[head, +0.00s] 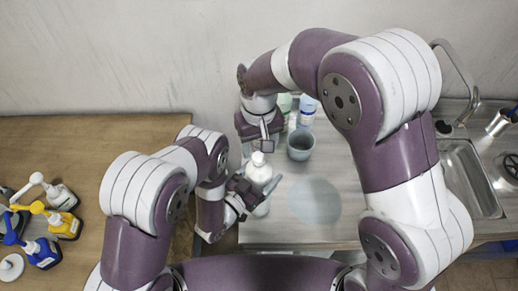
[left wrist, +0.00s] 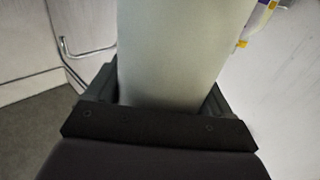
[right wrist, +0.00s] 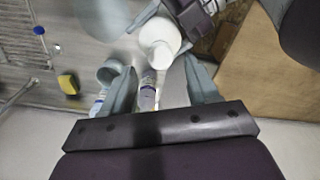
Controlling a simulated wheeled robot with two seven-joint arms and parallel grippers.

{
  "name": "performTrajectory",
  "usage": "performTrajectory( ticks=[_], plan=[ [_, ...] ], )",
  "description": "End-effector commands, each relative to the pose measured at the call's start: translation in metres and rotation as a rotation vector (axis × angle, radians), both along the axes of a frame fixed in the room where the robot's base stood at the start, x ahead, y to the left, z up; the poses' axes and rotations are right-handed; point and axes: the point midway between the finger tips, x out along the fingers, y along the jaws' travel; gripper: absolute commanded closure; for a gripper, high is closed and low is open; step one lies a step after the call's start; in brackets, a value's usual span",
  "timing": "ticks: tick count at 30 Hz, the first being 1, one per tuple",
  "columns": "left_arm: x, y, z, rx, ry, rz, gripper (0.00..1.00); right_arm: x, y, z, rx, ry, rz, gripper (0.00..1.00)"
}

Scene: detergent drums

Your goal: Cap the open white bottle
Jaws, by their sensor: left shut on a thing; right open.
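A white bottle (head: 260,172) stands upright at the counter's left end. My left gripper (head: 262,184) is shut around its body; the pale body fills the left wrist view (left wrist: 172,50) between the fingers. My right gripper (head: 265,144) is open just above the bottle's top. In the right wrist view the bottle's white shoulder and narrower top (right wrist: 160,42) show beyond the tips of the open right fingers (right wrist: 160,66), with nothing clearly held between them. I cannot tell whether a cap sits on the top.
A grey-blue cup (head: 300,146) and a blue-capped bottle (head: 307,110) stand close behind on the counter. A round grey patch (head: 314,201) lies to the right, before the sink (head: 468,175). Several pump bottles (head: 62,224) and a white disc (head: 11,267) are on the wooden table.

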Motion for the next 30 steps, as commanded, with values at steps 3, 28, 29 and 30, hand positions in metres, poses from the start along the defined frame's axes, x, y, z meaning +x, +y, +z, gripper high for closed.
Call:
performTrajectory(
  ticks=[3,28,29,30],
  plan=[
    [0.000,0.000,-0.001,0.001,0.001,0.000,1.00,0.000,0.000,0.004,0.000,0.000,0.000,0.40],
    [0.000,0.000,0.000,0.001,0.001,0.000,1.00,0.000,0.000,0.038,-0.001,0.001,0.426,0.43],
    [0.000,0.000,0.000,0.001,0.001,0.000,1.00,0.000,0.000,0.037,-0.001,0.002,0.426,0.43],
    [0.000,0.000,0.000,0.001,0.001,0.000,1.00,0.000,0.000,0.034,-0.001,0.003,0.426,0.43]
  ],
)
